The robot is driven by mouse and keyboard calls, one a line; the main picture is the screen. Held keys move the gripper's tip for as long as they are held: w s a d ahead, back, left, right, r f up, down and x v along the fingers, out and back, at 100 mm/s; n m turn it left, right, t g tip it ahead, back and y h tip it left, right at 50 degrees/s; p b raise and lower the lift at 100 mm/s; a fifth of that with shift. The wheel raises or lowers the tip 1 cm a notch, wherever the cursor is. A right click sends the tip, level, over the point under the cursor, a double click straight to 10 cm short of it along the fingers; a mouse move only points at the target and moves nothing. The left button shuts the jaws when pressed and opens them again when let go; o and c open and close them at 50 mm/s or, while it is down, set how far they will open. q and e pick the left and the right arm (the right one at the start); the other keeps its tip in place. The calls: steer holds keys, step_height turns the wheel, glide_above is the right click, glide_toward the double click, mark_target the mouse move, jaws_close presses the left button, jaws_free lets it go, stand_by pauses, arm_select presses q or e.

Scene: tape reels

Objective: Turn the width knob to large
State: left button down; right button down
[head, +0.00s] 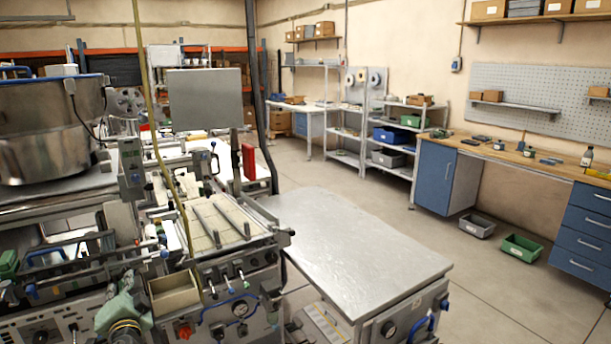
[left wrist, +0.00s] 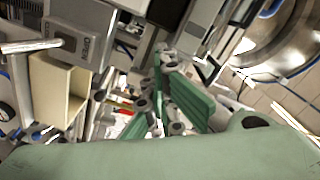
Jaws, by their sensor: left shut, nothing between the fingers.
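No knob is clearly marked as the width knob, and I cannot tell which one it is. A black dial knob (head: 42,337) sits on the pale front panel at the lower left of the head view. A red knob (head: 184,330) is on the machine front below the cream bin (head: 172,292). My left gripper (head: 126,288) is green and stands just left of that bin, over the machine front. In the left wrist view its fingers (left wrist: 174,98) are together and empty, with the cream bin (left wrist: 55,92) to their left. My right gripper is not in view.
A grey metal-topped table (head: 350,250) stands right of the machine. A large steel drum (head: 45,130) and a grey screen (head: 205,98) rise behind. Open floor lies farther right, with two bins (head: 522,248) near the blue cabinets.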

arm_select(q)
steer(key=shift+w+r, duration=0.1)
steer(key=shift+r, duration=0.35)
stand_by(0.3)
steer(key=shift+w+d, duration=0.1)
steer(key=shift+r, duration=0.2)
stand_by(0.4)
steer(key=shift+a+r, duration=0.35)
steer(key=shift+r, duration=0.35)
steer(key=shift+a, duration=0.25)
stand_by(0.3)
steer(key=p+v, duration=0.1)
steer(key=v, duration=0.5)
steer(key=shift+s+a+f, duration=0.2)
steer(key=shift+s+f, duration=0.1)
steer(key=shift+f, duration=0.05)
